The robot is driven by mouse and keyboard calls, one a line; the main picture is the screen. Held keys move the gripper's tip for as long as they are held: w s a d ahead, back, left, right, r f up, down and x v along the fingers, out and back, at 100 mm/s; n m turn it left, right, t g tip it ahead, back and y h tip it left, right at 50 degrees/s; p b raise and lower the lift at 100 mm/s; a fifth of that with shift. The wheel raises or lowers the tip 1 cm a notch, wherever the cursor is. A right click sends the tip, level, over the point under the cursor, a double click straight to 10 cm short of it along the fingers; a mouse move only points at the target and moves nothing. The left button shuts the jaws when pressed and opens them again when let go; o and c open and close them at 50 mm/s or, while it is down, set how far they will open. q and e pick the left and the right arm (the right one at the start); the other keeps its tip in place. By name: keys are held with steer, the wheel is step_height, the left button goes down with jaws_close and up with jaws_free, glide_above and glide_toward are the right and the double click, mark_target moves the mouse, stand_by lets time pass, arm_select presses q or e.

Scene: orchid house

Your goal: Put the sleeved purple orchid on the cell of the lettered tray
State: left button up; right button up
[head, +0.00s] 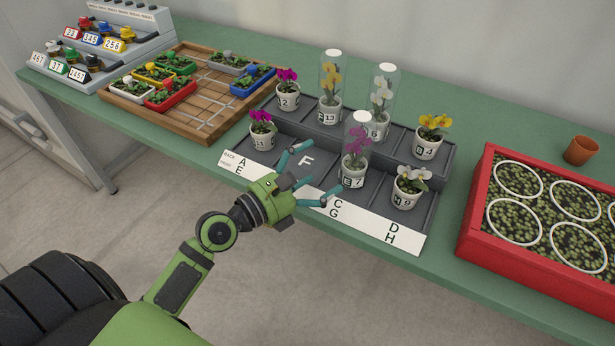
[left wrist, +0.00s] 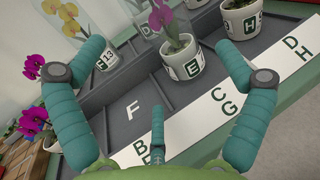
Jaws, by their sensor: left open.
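The sleeved purple orchid (head: 353,170) stands upright in a white pot in the front row of the grey lettered tray (head: 428,223), just right of the empty cell marked F (head: 306,160). Its clear sleeve rises around the flower, and its pot label seems to read E 7. In the left wrist view the pot (left wrist: 181,62) is beyond the fingers, between them. My left gripper (head: 316,171) is open and empty above the tray's front edge, near cell F and apart from the pot. My right gripper is out of view.
Sleeved yellow (head: 330,100) and white (head: 379,118) orchids stand behind. An unsleeved white orchid (head: 407,191) is to the right, a magenta one (head: 262,134) to the left. A red crate (head: 468,217) and wooden tray (head: 190,125) flank the lettered tray.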

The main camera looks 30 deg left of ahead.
arm_select(q)
steer(key=shift+v, duration=1.15)
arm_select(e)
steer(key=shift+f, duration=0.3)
